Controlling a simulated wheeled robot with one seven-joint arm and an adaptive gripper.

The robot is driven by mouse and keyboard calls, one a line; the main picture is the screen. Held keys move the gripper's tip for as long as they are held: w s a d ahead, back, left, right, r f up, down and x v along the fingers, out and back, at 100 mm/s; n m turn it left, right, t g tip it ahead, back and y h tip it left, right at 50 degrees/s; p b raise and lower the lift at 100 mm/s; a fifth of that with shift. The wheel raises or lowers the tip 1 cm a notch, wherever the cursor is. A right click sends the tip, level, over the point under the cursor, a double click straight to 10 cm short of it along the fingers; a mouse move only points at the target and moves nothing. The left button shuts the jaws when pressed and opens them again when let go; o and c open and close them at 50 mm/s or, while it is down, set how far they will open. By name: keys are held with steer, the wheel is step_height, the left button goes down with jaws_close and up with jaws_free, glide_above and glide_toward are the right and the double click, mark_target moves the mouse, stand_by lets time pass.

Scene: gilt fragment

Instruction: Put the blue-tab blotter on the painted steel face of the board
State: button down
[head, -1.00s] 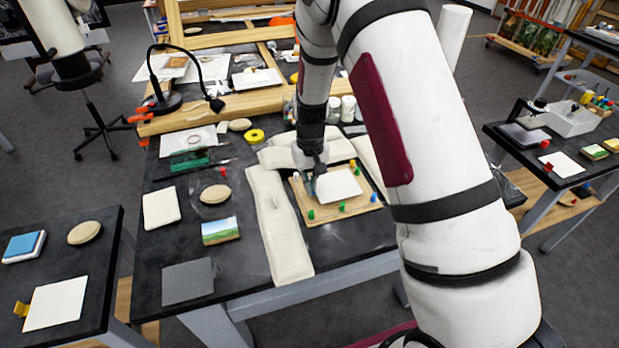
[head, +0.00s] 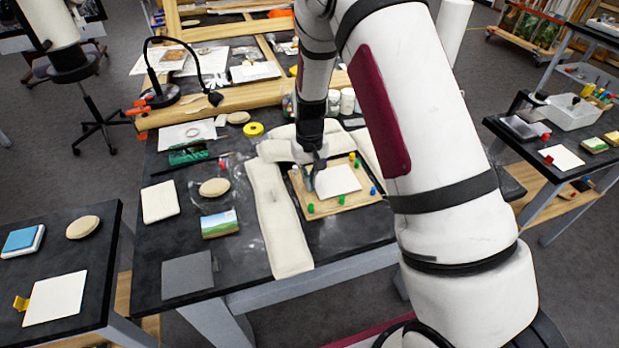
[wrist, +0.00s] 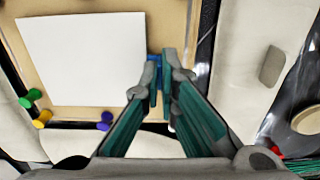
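The blue-tab blotter is a white square sheet (head: 338,181) over the tan board (head: 360,200) on the middle table. In the wrist view, the blotter (wrist: 84,60) covers much of the board (wrist: 72,113), and its blue tab lies at my fingertips. My gripper (head: 319,170) points down at the sheet's left edge in the head view. In the wrist view, my gripper's fingertips (wrist: 158,82) are close together with blue between them. The sheet looks nearly flat; I cannot tell whether it fully touches the board. The board's painted face is mostly hidden under the sheet.
Coloured pegs (head: 342,202) stand around the board's edges. Long cream pads (head: 278,220) flank it. A yellow-tab sheet (head: 56,298) lies on the left table, a red-tab sheet (head: 562,157) on the right one. A small landscape painting (head: 220,223) lies left of the pads.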

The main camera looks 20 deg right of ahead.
steer(key=shift+f, duration=0.25)
steer(key=c, duration=1.7)
jaws_free()
steer(key=shift+r, duration=0.15)
